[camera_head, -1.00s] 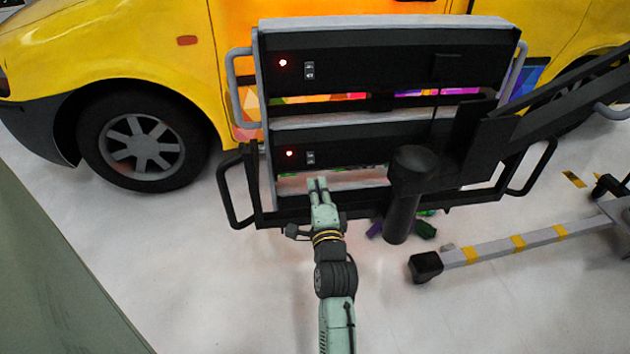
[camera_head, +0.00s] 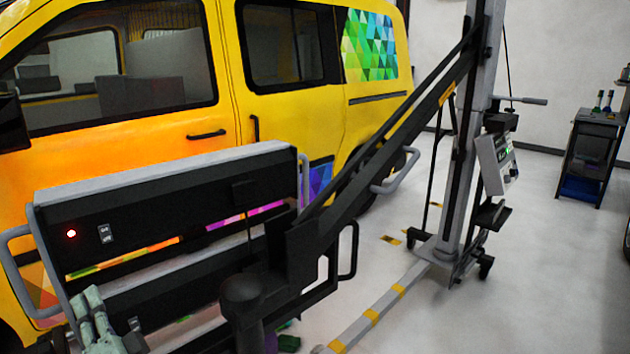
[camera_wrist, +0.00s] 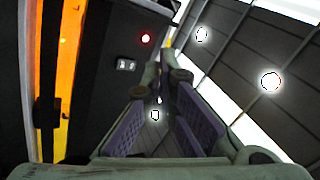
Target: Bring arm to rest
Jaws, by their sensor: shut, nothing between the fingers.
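My gripper (camera_head: 92,300) is at the lower left of the head view, in front of the black lamp panel unit (camera_head: 165,212). Its pale green fingers are close together with nothing held. In the wrist view my gripper (camera_wrist: 165,72) points up toward the ceiling, with purple pads on the inner finger faces. The panel with its red light (camera_wrist: 145,39) is to the left of the fingers there. The rest of my arm is below the head view's edge.
A yellow van (camera_head: 330,85) stands behind the panel unit. A black boom (camera_head: 390,140) runs from the unit to a wheeled stand (camera_head: 440,250) at right. A dark cart (camera_head: 588,160) is at the far right.

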